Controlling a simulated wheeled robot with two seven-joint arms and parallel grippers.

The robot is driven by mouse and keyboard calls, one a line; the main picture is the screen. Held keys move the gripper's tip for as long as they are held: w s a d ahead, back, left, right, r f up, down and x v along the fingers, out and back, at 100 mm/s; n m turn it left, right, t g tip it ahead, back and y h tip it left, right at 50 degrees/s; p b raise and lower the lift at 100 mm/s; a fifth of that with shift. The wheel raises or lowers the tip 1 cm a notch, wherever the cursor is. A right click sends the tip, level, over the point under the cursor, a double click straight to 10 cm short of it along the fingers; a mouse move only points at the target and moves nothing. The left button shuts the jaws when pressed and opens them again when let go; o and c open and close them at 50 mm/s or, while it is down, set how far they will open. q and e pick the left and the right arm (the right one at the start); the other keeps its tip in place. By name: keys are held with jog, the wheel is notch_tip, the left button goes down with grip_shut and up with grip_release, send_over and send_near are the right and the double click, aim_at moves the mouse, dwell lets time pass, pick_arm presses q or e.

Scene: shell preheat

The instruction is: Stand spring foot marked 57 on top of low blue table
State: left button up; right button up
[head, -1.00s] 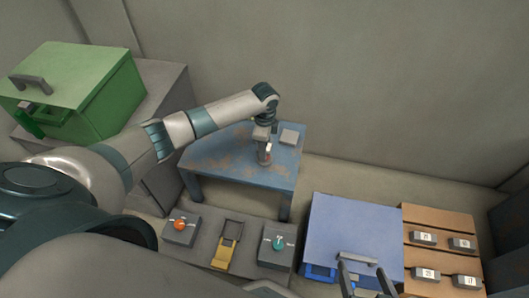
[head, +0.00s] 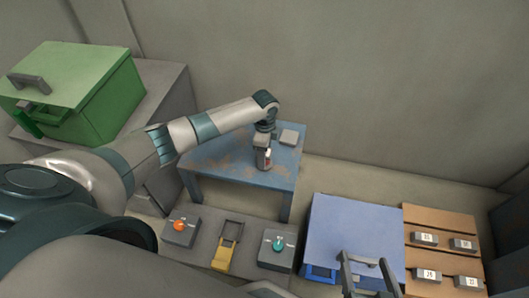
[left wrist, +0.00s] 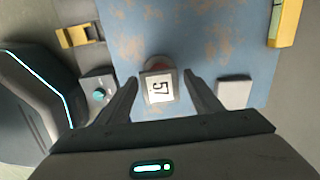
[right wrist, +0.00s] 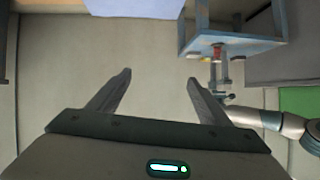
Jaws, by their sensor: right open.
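The spring foot marked 57 (left wrist: 159,87) shows in the left wrist view with its white label facing the camera and a reddish part behind it. In the head view the foot (head: 267,158) is upright at the low blue table (head: 230,165); whether its base touches the top is hard to tell. My left gripper (left wrist: 162,80) is open, with a finger on each side of the foot and visible gaps. My right gripper (head: 364,262) is open and empty at the front, over the blue box; it also shows in the right wrist view (right wrist: 158,78).
A grey square pad (head: 289,137) lies on the blue table, right of the foot. A lidded blue box (head: 350,225) and a brown rack (head: 440,220) with several marked blocks stand at right. A panel with an orange knob (head: 180,225) is in front. A green box (head: 80,90) stands left.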

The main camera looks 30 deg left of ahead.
pick_arm(q)
jog(key=shift+r, duration=0.5)
notch_tip(320, 180, up, 11)
jog(key=p, duration=0.2)
jog(key=shift+r+p, duration=0.15)
jog(key=shift+p, duration=0.2)
pick_arm(e)
jog(key=s+d+f+g+h, duration=0.1)
jog(key=s+d+f+g, duration=0.2)
jog(key=s+f+g, duration=0.1)
jog(key=shift+s+d+f, duration=0.2)
jog(key=shift+s+f, duration=0.1)
